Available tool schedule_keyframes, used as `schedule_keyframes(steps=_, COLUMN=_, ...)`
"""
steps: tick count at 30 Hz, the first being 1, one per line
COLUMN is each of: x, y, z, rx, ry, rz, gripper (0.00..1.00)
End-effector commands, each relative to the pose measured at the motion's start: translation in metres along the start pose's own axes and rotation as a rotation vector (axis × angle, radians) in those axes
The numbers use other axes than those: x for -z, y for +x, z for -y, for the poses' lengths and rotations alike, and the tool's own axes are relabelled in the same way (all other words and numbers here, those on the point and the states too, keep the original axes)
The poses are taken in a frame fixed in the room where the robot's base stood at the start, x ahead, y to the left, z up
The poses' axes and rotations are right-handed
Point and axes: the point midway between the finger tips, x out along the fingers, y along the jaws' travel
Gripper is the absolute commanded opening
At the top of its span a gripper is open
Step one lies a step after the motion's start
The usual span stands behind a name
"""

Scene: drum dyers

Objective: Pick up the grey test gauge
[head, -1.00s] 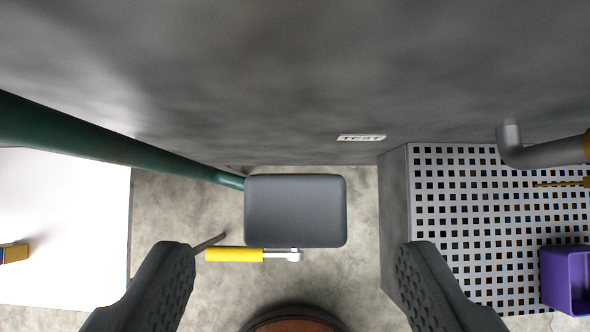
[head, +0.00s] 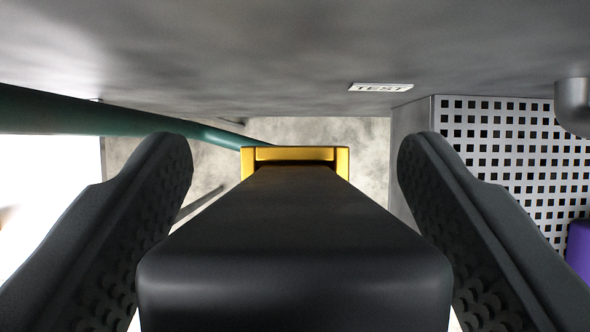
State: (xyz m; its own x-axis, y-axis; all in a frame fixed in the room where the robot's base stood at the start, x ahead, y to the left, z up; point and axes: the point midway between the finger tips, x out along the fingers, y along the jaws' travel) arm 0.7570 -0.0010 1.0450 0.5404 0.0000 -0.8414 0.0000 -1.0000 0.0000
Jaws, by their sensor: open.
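A dark grey block with rounded edges, which I take to be the grey test gauge (head: 295,250), fills the lower middle of the head view. A yellow frame (head: 247,160) shows at its far end. My gripper (head: 297,155) is open, with one finger on each side of the block. A gap shows between the block and each finger near the tips; lower down I cannot tell whether they touch. The block hides what lies beneath and behind it.
A grey wall with a TEST label (head: 380,87) spans the top. A green pipe (head: 60,112) runs along the left. A perforated panel (head: 505,150) stands at right, with a grey pipe (head: 573,105) and a purple container (head: 580,250) at the edge.

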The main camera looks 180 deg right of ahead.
Motion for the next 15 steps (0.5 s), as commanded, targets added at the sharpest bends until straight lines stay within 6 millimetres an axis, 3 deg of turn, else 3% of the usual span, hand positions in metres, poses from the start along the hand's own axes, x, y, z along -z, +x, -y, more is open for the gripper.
schedule_keyframes(steps=2, x=0.0, y=-0.0001, z=0.0, rx=0.0, ry=0.0, rz=0.0, gripper=0.6)
schedule_keyframes(steps=11, x=0.0002, y=-0.0005, z=0.0, rx=0.0, ry=0.0, rz=-0.001, gripper=0.02)
schedule_keyframes(steps=15, x=0.0002, y=-0.0005, z=0.0, rx=0.0, ry=0.0, rz=0.0, gripper=0.02)
